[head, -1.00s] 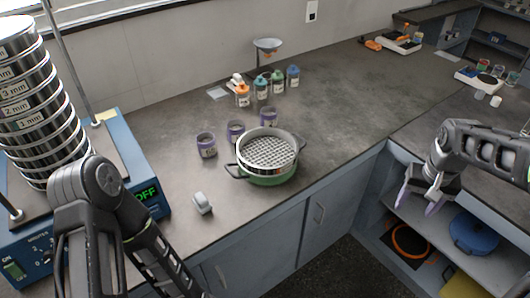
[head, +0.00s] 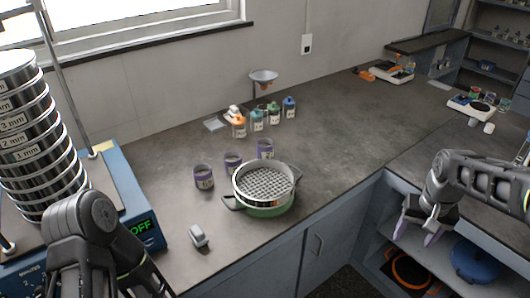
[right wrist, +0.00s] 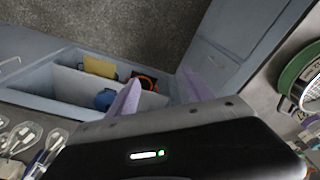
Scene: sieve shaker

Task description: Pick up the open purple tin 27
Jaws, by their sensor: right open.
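Three open purple tins stand on the dark bench in the head view: a front left tin (head: 203,178), a middle tin (head: 233,160) and a back right tin (head: 265,149). Their labels are too small to read, so I cannot tell which is 27. My right gripper (head: 416,232) is open and empty, far to the right of the tins, in front of the open shelves. Its two purple fingers also show spread apart in the right wrist view (right wrist: 160,92). My left arm is at the lower left, with its gripper out of view.
A sieve in a green-based pan (head: 264,210) stands just in front of the tins. Several capped bottles (head: 258,120) and a funnel stand behind. The sieve stack on the blue shaker (head: 130,200) is at left. A small grey object (head: 198,236) lies near the front edge.

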